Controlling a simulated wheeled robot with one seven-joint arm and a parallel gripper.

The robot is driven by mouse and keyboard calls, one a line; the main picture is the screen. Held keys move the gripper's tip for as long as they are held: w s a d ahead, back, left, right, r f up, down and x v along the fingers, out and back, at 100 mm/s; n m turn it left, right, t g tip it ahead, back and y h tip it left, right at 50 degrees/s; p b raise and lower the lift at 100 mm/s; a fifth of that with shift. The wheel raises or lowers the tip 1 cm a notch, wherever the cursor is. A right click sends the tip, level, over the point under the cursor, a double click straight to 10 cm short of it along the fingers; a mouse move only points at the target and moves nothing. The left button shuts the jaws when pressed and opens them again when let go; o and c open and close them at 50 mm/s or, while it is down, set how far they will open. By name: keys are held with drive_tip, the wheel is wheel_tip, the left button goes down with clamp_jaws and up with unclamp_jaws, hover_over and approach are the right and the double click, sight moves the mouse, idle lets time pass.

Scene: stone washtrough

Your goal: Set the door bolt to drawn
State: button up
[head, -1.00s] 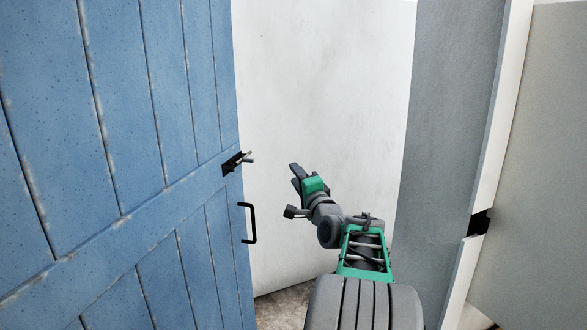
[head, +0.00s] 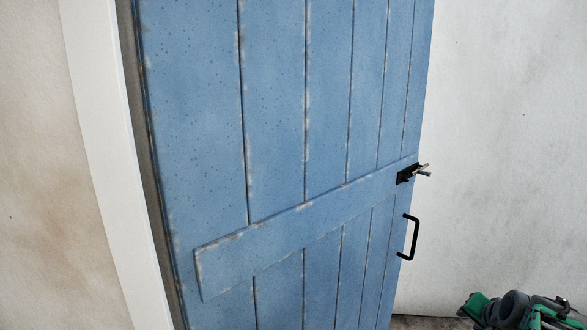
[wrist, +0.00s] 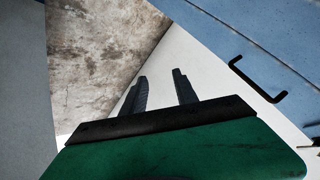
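The door bolt (head: 405,176) is a small black plate with a metal rod and knob, on the blue door (head: 290,150) near its right edge. Its rod juts out past that edge. My gripper shows in the wrist view (wrist: 160,92) with its two dark fingers apart and nothing between them. In the head view only the green and grey wrist end of my arm shows at the lower right, below and right of the bolt and clear of the door. The fingertips cannot be made out there.
A black pull handle (head: 413,237) sits below the bolt; it also shows in the wrist view (wrist: 257,80). The door stands open, with a white frame (head: 97,150) on its left. A pale wall (head: 510,130) is behind. Stone floor (wrist: 98,50) shows in the wrist view.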

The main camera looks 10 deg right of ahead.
drive_tip(key=s+a+f+n+g+y, duration=0.4)
drive_tip(key=s+a+g, duration=0.3)
drive_tip(key=s+a, duration=0.95)
drive_tip(key=w+a+r+n, duration=0.2)
drive_tip(key=a, duration=0.4)
drive_tip(key=w+a+r+n+t, duration=0.1)
drive_tip(key=w+a+n, duration=0.1)
drive_tip(key=a, duration=0.5)
drive_tip(key=w+a+r+n+t+h+p, duration=0.1)
drive_tip(key=w+a+r+n, duration=0.1)
drive_tip(key=a, duration=0.5)
drive_tip(key=shift+w+r+n, duration=0.35)
drive_tip(key=shift+w+n, duration=0.2)
drive_tip(key=shift+n, duration=0.35)
